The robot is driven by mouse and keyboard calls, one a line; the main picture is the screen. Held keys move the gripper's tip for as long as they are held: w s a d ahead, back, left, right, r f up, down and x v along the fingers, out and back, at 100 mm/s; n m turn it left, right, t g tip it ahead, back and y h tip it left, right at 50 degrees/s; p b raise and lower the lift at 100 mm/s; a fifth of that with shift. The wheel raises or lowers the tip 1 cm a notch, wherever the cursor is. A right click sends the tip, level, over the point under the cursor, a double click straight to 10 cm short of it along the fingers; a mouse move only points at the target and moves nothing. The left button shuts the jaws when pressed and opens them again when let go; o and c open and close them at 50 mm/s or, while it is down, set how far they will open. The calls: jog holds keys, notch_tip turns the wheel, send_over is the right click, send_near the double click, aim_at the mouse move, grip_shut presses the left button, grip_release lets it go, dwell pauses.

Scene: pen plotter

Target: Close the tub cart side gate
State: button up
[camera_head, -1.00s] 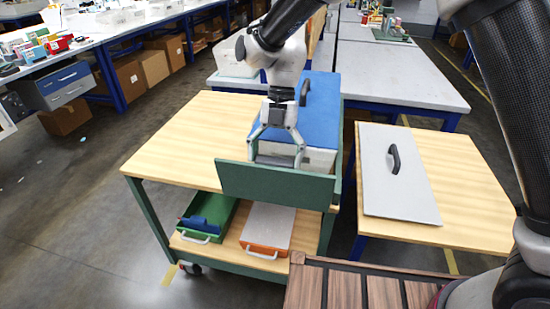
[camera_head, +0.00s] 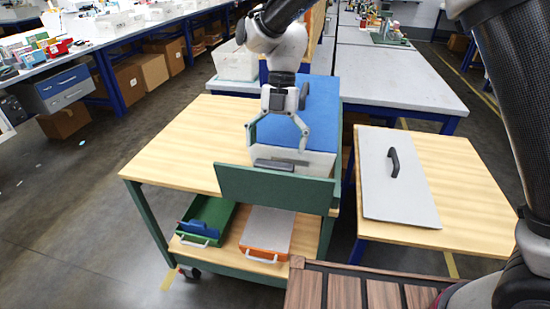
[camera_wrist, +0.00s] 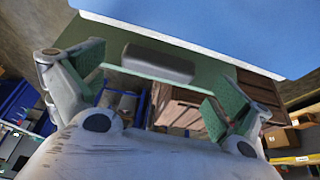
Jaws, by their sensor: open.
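The tub cart has a wooden top (camera_head: 178,143) and green legs. On it stands a pale tub (camera_head: 320,163) with a blue top (camera_head: 325,110). My gripper (camera_head: 279,142) is open and empty above the near end of the tub. In the wrist view the grey bar (camera_wrist: 158,65) lies between the spread fingers, apart from both.
A green tray (camera_head: 212,212) and an orange-fronted drawer box (camera_head: 268,232) sit on the cart's lower shelf. To the right, a grey lid (camera_head: 400,185) with a black handle lies on a wooden table (camera_head: 465,190). The left part of the cart top is clear.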

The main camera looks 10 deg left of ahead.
jog(key=v, duration=0.8)
jog(key=shift+c, duration=0.4)
